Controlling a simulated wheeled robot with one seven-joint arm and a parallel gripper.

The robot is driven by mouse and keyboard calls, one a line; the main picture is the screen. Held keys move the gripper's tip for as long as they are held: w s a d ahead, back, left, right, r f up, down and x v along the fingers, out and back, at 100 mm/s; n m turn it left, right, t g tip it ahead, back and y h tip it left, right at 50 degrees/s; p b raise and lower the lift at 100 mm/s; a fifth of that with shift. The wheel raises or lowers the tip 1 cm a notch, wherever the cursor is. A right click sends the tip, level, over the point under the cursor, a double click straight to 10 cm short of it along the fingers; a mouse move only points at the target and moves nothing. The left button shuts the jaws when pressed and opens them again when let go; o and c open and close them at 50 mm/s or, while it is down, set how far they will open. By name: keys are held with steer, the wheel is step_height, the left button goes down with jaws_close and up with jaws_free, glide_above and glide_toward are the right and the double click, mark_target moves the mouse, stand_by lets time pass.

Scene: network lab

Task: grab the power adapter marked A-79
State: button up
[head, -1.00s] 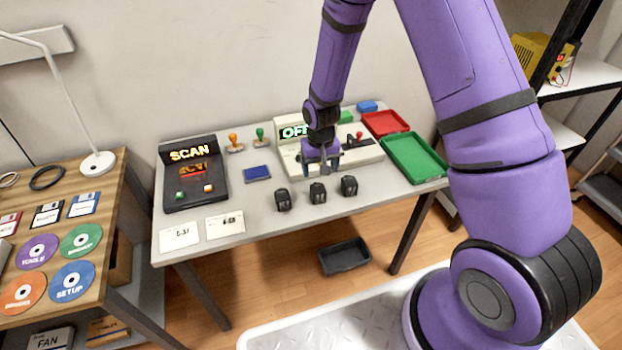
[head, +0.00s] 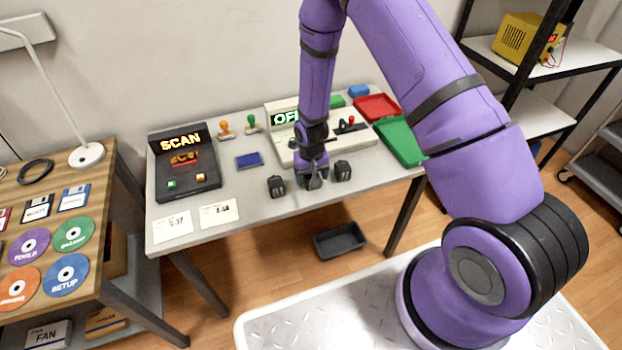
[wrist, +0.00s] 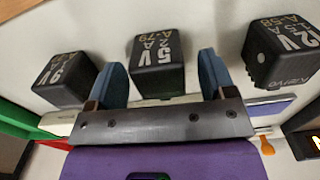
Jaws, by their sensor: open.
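Three black power adapters stand in a row near the front of the grey table. The middle adapter (wrist: 157,68) reads "5V" and "A-79" in the wrist view; in the head view my gripper largely hides it. My gripper (head: 312,172) is above the middle adapter. In the wrist view its blue fingers (wrist: 161,78) are open, one at each side of that adapter, with gaps visible. The adapter at the wrist view's right (wrist: 282,52) reads "12V" and "A-58". The one at its left (wrist: 65,78) seems to read "9V"; its code is unclear.
The neighbouring adapters (head: 276,186) and (head: 343,171) stand close on both sides. Behind are a device with a lit display (head: 286,118) and a blue pad (head: 249,160). A SCAN station (head: 183,165) is left; red (head: 377,107) and green (head: 400,140) trays are right.

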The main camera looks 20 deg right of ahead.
steer(key=shift+f, duration=0.55)
steer(key=c, duration=1.1)
steer(key=shift+r, duration=0.1)
